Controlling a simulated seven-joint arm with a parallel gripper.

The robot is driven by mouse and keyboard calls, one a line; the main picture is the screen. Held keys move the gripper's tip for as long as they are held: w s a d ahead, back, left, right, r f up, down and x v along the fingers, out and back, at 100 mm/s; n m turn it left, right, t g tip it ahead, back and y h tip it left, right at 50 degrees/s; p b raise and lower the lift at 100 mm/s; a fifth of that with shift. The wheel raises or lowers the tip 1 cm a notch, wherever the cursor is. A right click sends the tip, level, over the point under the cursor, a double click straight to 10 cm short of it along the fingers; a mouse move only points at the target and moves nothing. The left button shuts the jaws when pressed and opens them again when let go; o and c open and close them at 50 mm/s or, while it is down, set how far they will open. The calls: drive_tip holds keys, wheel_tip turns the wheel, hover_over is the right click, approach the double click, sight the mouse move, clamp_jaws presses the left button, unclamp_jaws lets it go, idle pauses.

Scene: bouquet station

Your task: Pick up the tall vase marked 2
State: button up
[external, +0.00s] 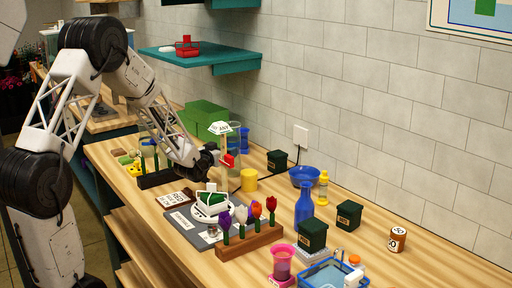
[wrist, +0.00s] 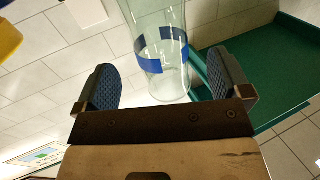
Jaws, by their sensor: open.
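A tall clear glass vase with a blue band stands in the wrist view (wrist: 166,75), between the two finger pads in the picture. A 2 cannot be read on it. In the external view, a clear vase (external: 236,150) is partly hidden behind a post with a white sign. My gripper (wrist: 160,60) is open, one finger on each side of the vase in the picture. No contact shows, and I cannot tell how deep the vase is between the fingers. In the external view my gripper (external: 209,157) is low over the bench, left of the vase.
A white sign on a post (external: 220,128) stands near my gripper. A yellow cylinder (external: 249,180), a blue bowl (external: 304,176) and a blue bottle (external: 304,205) stand to the right. A wooden block with tulips (external: 249,243) is in front. A teal shelf (external: 200,58) hangs above.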

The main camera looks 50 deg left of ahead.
sight(228, 146)
drive_tip(key=shift+w+a, duration=0.2)
drive_tip(key=shift+w, duration=0.3)
drive_tip(key=shift+w, duration=0.15)
drive_tip(key=shift+x, duration=2.45)
drive_tip(key=c, duration=1.7)
drive_tip(key=shift+c, duration=0.3)
drive_tip(key=shift+r, duration=0.2)
